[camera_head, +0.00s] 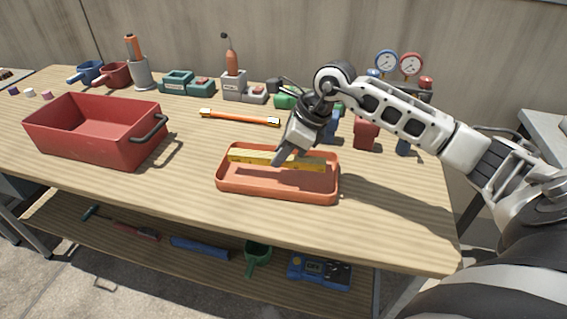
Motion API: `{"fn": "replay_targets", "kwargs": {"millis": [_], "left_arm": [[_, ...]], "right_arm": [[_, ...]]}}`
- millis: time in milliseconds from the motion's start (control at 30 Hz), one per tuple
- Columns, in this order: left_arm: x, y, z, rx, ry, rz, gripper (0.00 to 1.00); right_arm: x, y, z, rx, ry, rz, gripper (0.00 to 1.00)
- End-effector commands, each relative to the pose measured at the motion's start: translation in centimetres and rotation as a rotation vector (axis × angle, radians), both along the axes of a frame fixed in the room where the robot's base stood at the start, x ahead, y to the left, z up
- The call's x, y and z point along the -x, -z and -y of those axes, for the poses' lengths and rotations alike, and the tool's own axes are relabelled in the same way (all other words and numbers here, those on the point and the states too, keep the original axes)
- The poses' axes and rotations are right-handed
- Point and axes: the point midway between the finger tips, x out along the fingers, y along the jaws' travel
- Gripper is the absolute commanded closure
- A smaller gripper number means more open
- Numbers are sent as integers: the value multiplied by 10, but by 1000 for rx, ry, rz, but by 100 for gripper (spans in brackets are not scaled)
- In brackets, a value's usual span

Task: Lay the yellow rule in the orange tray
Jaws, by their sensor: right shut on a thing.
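The yellow rule (249,157) is a long bar lying lengthwise across the orange tray (279,194). It shows within the tray's rim, close to the far wall. I cannot tell whether it rests on the tray's floor or is held just above it. My right gripper (279,160) reaches down over the tray from the right and is shut on the rule near its middle. The gripper hides a short part of the rule. My left gripper is not in view.
A red bin (88,146) with a black handle stands at left. An orange wrench-like tool (240,118) lies behind the tray. Cups, teal holders (178,82), a grey block and gauges (411,64) line the back. The table front is clear. A lower shelf holds tools.

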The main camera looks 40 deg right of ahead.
Motion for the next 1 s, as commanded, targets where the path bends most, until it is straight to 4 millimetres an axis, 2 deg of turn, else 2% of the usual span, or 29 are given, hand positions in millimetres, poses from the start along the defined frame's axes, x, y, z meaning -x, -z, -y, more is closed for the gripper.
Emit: {"fn": "replay_targets", "kwargs": {"millis": [67,233,467,500,567,867,1000], "left_arm": [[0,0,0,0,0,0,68],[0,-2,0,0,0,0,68],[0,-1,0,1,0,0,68],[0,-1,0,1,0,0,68],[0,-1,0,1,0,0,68],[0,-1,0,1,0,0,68],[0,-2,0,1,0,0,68]], "right_arm": [[-2,8,6,0,2,-3,100],[-1,33,5,-2,0,-3,100],[-2,37,5,1,0,-1,100],[-2,38,5,1,0,-1,71],[-2,38,5,1,0,-1,57],[-1,36,6,1,0,0,57],[3,24,11,3,2,2,57]]}}
